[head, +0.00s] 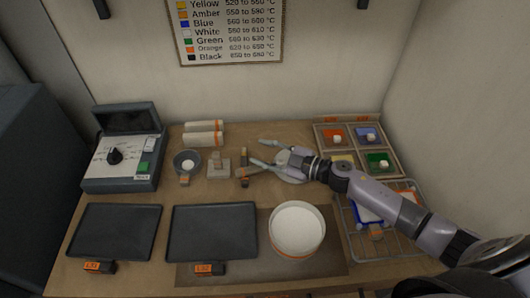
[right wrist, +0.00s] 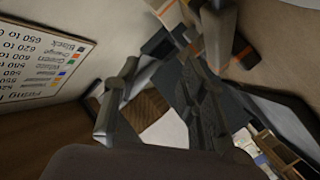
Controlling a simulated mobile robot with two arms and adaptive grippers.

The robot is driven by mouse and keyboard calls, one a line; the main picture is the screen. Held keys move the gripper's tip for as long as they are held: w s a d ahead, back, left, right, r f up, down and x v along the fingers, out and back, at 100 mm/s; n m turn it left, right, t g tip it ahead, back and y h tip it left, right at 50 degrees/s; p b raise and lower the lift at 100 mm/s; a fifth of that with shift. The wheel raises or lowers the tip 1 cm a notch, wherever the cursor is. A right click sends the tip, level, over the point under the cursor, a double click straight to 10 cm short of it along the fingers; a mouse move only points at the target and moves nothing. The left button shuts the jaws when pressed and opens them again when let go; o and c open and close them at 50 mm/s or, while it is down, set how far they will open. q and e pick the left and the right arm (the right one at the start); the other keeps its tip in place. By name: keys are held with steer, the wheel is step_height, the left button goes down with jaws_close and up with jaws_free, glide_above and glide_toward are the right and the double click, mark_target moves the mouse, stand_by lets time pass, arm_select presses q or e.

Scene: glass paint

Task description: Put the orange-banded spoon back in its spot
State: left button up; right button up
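A small brown stick-like piece with an orange mark (head: 243,174) stands upright or leans on the table, just left of my right gripper. It may be the orange-banded spoon; its bowl cannot be made out. My right gripper (head: 258,153) reaches in from the right with its two fingers spread apart, its tips close to this piece. In the right wrist view the fingers (right wrist: 165,75) are also apart, and a tan piece with an orange band (right wrist: 243,53) shows by the right finger. Contact cannot be told. My left gripper is not in view.
A pale round dish (head: 288,174) lies partly under my right gripper. A grey bowl (head: 187,164) and a small block stand (head: 218,166) are to the left. White rolls (head: 203,138), dark trays (head: 212,232), a white round pot (head: 297,230), a colour tray (head: 382,163) and a wire rack (head: 350,238) surround them.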

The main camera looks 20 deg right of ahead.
steer(key=shift+s+d+r, duration=0.1)
steer(key=shift+d+r, duration=0.05)
steer(key=shift+r, duration=0.05)
steer(key=p+v, duration=0.1)
steer(key=v, duration=0.6)
steer(key=shift+s+d, duration=0.1)
